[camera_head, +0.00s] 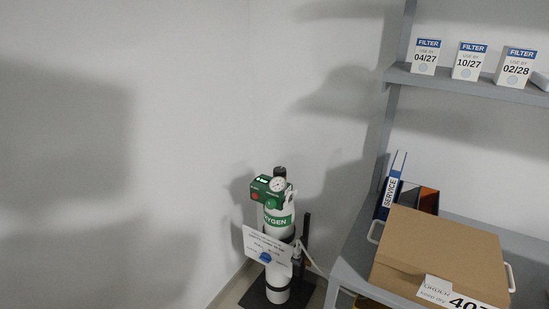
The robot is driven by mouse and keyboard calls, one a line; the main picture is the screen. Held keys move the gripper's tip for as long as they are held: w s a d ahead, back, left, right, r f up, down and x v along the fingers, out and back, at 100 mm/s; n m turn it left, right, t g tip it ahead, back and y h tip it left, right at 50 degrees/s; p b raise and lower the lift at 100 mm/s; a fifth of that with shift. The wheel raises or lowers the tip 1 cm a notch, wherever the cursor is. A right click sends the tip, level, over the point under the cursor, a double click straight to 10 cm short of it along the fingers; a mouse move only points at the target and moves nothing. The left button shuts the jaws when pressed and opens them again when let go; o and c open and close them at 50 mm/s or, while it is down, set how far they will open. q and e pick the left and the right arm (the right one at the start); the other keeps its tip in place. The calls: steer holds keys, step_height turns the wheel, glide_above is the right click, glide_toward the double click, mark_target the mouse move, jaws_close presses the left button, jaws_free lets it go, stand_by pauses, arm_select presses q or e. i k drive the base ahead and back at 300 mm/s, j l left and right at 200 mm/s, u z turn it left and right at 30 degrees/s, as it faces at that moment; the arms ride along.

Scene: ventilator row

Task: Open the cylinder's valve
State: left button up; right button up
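A white oxygen cylinder (278,260) with a green band stands upright on a dark base in the corner, left of the shelf unit. A green block with a small lit display (262,187) and a round pressure gauge (278,184) sit at its top. A dark knob (280,171) shows just above the gauge. A white sign (267,247) hangs on its front, with a blue part (265,257) at its lower edge. The sign's text is too small to read. Neither of my grippers is in view.
A grey shelf unit (352,262) stands right of the cylinder. It holds a cardboard box (440,250), a blue service binder (390,190) and, higher up, several filter boxes (468,62). A bare wall (190,90) is on the left.

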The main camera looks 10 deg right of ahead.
mark_target(280, 170)
steer(key=i+j, duration=0.3)
steer(key=i, duration=0.15)
steer(key=i+j+z, duration=0.15)
steer(key=i+j, duration=0.15)
steer(key=i, duration=0.2)
